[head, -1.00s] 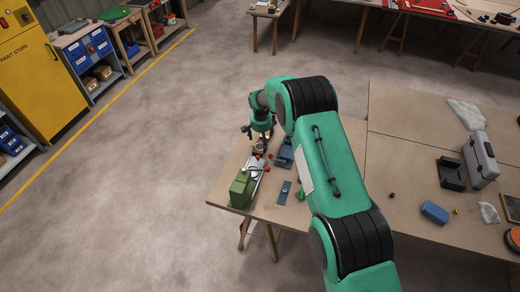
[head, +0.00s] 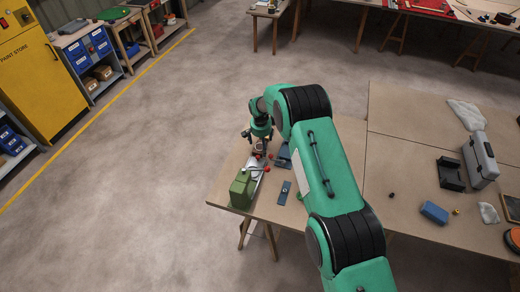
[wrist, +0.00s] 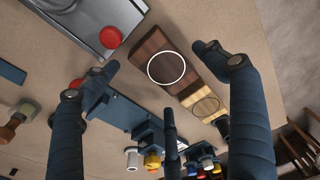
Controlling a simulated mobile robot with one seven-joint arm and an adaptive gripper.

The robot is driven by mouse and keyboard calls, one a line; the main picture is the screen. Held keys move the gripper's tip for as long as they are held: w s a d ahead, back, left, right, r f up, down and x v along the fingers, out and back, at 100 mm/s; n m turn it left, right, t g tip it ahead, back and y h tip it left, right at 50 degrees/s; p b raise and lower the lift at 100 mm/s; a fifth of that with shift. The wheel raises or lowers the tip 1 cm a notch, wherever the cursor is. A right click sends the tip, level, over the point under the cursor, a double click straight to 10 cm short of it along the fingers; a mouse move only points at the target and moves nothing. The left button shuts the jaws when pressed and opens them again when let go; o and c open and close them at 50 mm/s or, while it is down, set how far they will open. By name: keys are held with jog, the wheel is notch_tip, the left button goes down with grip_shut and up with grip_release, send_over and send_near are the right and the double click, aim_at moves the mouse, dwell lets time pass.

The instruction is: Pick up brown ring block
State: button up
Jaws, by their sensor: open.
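The brown ring block (wrist: 158,50) is a dark brown wooden block with a white ring on its top face. In the wrist view it lies on the bench top, ahead of and between my fingers. A paler wooden block with a dark ring (wrist: 204,104) lies end to end with it at lower right. My gripper (wrist: 158,76) is open, with three dark fingers spread and nothing between them. The right fingertip is close to the brown block's right side in the picture; I cannot tell the height gap. In the head view my gripper (head: 259,143) hides the block.
A grey metal device with a red knob (wrist: 110,37) stands left of the block. A blue plate and bracket (wrist: 125,113) with coloured knobs lie below it. In the head view a green box (head: 242,188) stands at the bench's near left corner.

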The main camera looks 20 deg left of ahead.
jog(key=shift+w+f, duration=0.1)
jog(key=shift+f, duration=0.8)
jog(key=c, duration=1.3)
jog(key=shift+r, duration=0.15)
jog(key=shift+r, duration=4.85)
